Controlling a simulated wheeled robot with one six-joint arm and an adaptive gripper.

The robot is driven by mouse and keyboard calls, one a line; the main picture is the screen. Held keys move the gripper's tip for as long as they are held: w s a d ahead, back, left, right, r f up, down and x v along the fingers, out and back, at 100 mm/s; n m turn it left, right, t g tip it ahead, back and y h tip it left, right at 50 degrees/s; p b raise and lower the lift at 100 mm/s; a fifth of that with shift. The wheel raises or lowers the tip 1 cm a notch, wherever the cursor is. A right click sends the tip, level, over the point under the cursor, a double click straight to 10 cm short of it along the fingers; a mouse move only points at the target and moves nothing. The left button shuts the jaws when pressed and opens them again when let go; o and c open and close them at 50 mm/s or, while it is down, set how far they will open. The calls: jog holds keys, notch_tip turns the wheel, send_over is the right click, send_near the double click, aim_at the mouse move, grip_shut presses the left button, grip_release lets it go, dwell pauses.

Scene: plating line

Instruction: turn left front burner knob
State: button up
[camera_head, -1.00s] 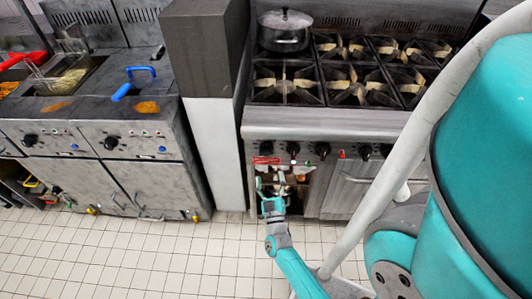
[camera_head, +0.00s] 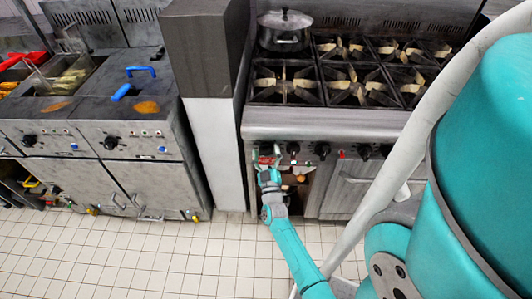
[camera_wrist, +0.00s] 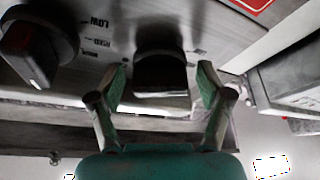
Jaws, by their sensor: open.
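The stove's front panel carries a row of black knobs. In the wrist view one black knob (camera_wrist: 160,72) sits between the two fingertips of my gripper (camera_wrist: 162,82), with gaps on both sides. The fingers are open and do not visibly touch it. A second black knob (camera_wrist: 38,50) with a red mark is to the left, beside printed lettering. In the head view my gripper (camera_head: 268,160) is at the left end of the panel and hides most of the knob there. The neighbouring knob (camera_head: 293,148) is just right of it.
A red label (camera_wrist: 247,5) is close to the knob in the wrist view. A pot (camera_head: 285,36) stands on the back left burner. A grey pillar (camera_head: 217,150) stands left of the stove. An open compartment (camera_head: 298,194) lies below the panel. The tiled floor in front is clear.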

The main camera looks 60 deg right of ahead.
jog(key=c, duration=1.1)
jog(key=shift+m, duration=0.4)
jog(key=m+g+h, duration=0.1)
jog(key=m+g, duration=0.1)
jog(key=m, duration=0.2)
jog(key=m+g+h, duration=0.1)
jog(key=m+g, duration=0.1)
jog(key=m, duration=0.2)
jog(key=shift+w, duration=0.1)
jog(key=m+g, duration=0.2)
jog(key=m, duration=0.2)
jog(key=m+g, duration=0.1)
jog(key=m, duration=0.3)
jog(key=shift+r+g+h, duration=0.1)
jog(key=shift+g+h, duration=0.3)
jog(key=m+g, duration=0.1)
jog(key=m, duration=0.3)
jog(key=m+g+y, duration=0.1)
jog(key=m+g, duration=0.1)
jog(key=m, duration=0.2)
jog(key=m+y, duration=0.2)
jog(key=m, duration=0.2)
jog(key=shift+m+g, duration=0.4)
